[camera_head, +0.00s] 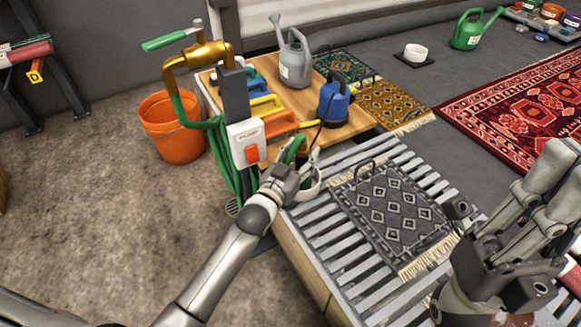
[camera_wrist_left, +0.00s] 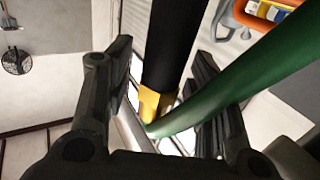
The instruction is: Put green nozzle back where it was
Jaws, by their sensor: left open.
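The green nozzle (camera_head: 293,149) shows in the head view as a curved green piece above a white cup (camera_head: 308,190), at the near edge of the wooden table. My left gripper (camera_head: 300,168) is at this piece and partly hides it and the cup. In the left wrist view, a black tube with a yellow collar (camera_wrist_left: 158,100) and a thick green curved part (camera_wrist_left: 225,90) lie between the two open fingers. I cannot tell whether the fingers touch them. My right gripper (camera_head: 510,195) is open and empty at the lower right, above the slatted bench.
A grey post with a white switch box (camera_head: 245,143) and coiled green hose (camera_head: 228,170) stands left of my left gripper. A grey watering can (camera_head: 291,62) and blue pump (camera_head: 334,100) stand on the table (camera_head: 350,130). A grey rug (camera_head: 393,210) lies on the slatted bench. An orange bucket (camera_head: 172,135) stands left.

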